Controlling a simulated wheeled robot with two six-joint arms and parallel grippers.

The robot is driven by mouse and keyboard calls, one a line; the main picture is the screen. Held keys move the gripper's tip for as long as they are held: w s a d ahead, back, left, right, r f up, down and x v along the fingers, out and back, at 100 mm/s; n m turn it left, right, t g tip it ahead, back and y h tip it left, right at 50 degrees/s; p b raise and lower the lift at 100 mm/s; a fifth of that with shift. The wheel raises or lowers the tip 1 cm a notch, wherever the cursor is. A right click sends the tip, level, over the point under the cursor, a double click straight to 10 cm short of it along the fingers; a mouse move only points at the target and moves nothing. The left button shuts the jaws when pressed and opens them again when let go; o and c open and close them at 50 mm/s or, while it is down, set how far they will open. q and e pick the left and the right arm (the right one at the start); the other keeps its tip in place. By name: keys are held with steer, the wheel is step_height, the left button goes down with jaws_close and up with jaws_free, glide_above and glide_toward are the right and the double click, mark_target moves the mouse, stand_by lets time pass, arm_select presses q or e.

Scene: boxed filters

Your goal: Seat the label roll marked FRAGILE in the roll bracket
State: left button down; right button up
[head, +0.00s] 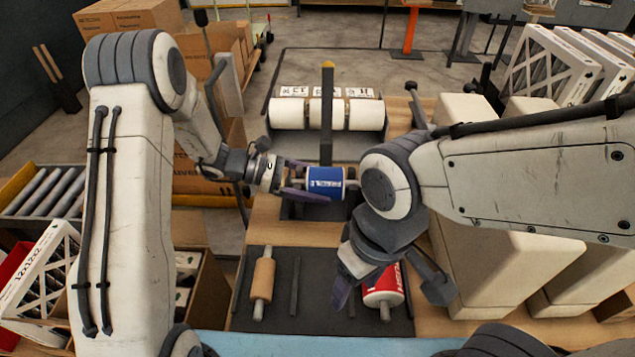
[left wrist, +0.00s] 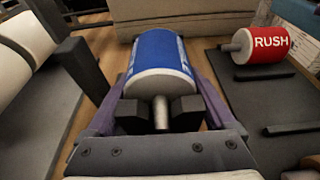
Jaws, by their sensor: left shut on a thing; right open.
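A blue label roll (head: 325,182) with white lettering, too blurred to read, lies level near the middle of the bench in the head view. My left gripper (head: 306,181) is shut on it from the left. In the left wrist view the blue roll (left wrist: 160,60) sits between the purple fingers, and dark blocks flank its pale spindle end. A dark stand (head: 297,211) shows below the roll; I cannot tell whether the roll touches it. A red roll marked RUSH (left wrist: 262,45) lies on the dark tray. My right gripper (head: 366,283) is open, close above the red roll (head: 384,290).
A tan roll (head: 263,279) lies on the left of the dark tray (head: 325,315). A dark post (head: 327,110) with a yellow tip rises behind the blue roll, before several white rolls (head: 290,113). Large pale boxes (head: 495,270) crowd the right side.

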mark_target(292, 180)
arm_select(q)
steer(key=shift+f, duration=0.35)
jaws_free()
steer(key=b+v, duration=0.2)
steer(key=v, duration=0.8)
steer(key=shift+a+r, duration=0.1)
steer(key=shift+a, duration=0.15)
